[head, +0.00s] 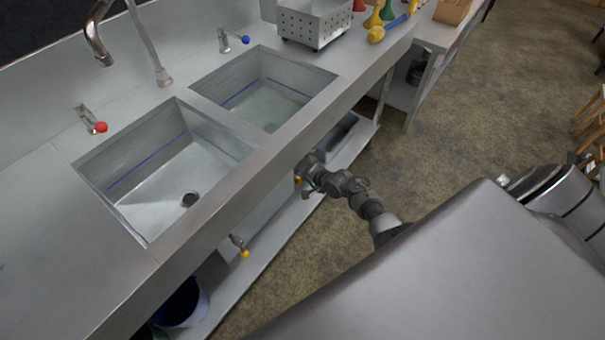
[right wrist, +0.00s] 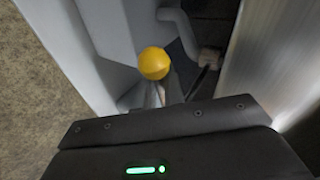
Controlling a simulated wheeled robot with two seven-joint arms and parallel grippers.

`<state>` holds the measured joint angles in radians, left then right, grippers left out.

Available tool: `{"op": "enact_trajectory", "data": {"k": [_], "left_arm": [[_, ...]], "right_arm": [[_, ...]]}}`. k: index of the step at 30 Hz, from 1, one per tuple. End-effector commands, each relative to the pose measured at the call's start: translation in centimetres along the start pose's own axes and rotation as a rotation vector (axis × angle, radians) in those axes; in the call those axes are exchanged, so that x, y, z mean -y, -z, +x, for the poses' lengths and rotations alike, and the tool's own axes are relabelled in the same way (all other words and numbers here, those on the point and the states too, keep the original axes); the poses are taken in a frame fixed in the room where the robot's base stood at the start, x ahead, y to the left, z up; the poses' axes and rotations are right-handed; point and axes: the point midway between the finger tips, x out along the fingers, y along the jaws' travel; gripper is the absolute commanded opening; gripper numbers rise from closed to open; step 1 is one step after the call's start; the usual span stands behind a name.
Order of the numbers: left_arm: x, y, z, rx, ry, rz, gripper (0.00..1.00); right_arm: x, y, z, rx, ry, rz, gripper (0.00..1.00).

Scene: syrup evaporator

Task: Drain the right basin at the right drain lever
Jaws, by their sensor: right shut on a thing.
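The right basin (head: 262,100) is a steel sink with a blue line on its walls and what looks like pale, clear water over its bottom. The right drain lever has a yellow knob (head: 297,179) under the counter's front edge, below this basin. My right gripper (head: 306,181) is at the lever and shut on it. In the right wrist view the yellow knob (right wrist: 154,63) stands just past the dark gripper body, and the lever's stem is mostly hidden. My left gripper is in neither view.
The left basin (head: 165,165) shows its drain hole; its own yellow-tipped lever (head: 243,252) hangs below. Red (head: 98,127) and blue (head: 244,39) tap knobs stand behind the basins. A perforated steel box (head: 314,22) sits at the back right. A bucket (head: 184,305) is under the counter.

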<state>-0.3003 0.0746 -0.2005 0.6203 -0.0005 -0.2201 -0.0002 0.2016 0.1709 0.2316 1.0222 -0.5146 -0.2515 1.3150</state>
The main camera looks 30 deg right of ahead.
Motion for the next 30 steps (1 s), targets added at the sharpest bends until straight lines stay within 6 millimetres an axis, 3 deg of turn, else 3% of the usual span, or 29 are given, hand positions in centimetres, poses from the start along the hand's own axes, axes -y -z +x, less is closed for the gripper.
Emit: {"op": "enact_trajectory", "data": {"k": [1,11,12,17,30], "left_arm": [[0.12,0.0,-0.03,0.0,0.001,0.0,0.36],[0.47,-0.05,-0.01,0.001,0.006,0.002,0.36],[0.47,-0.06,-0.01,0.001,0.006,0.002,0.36],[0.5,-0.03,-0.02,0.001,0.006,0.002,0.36],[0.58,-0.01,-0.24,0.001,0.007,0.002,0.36]], "right_arm": [[-0.61,-1.24,0.08,0.026,-0.011,0.006,0.0],[-0.64,-1.31,0.12,0.028,-0.011,0.007,0.0],[-0.64,-1.31,0.12,0.028,-0.011,0.007,0.12],[-0.49,-1.29,0.14,0.028,-0.009,0.006,0.32],[-0.16,-0.33,-0.48,0.011,-0.002,0.005,0.32]]}}
